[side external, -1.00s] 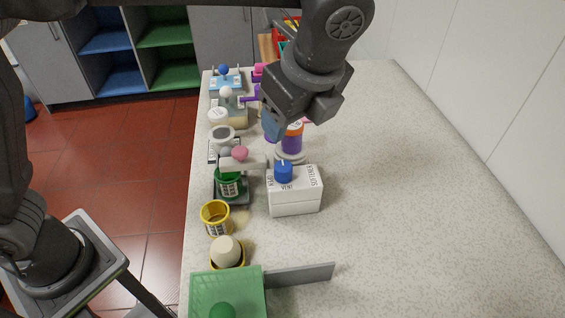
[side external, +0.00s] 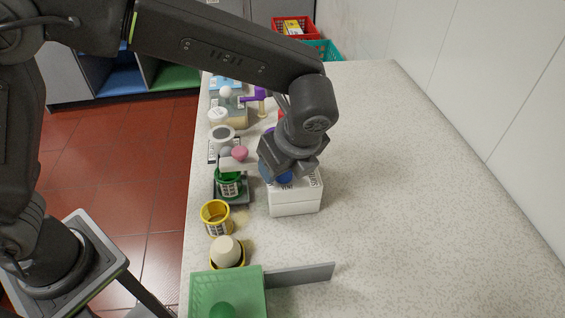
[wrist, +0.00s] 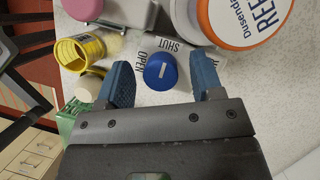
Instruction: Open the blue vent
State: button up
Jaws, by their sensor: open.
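The blue vent knob (wrist: 160,71) is round with a pale slot mark, on top of a white box (side external: 294,203). In the wrist view the words OPEN and SHUT are printed on the box beside the knob. My gripper (wrist: 162,82) is open, with one blue finger on each side of the knob and gaps between. In the side view my gripper (side external: 270,177) is low over the box and hides most of the knob. Whether the fingertips are level with the knob I cannot tell.
A jar with an orange and white lid (wrist: 242,18) stands close by the box. The counter (side external: 420,200) is clear on the right.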

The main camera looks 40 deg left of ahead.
jog(key=shift+a+f, duration=0.15)
jog(key=shift+f, duration=0.25)
jog(key=shift+c, duration=0.2)
jog(key=c, duration=0.9)
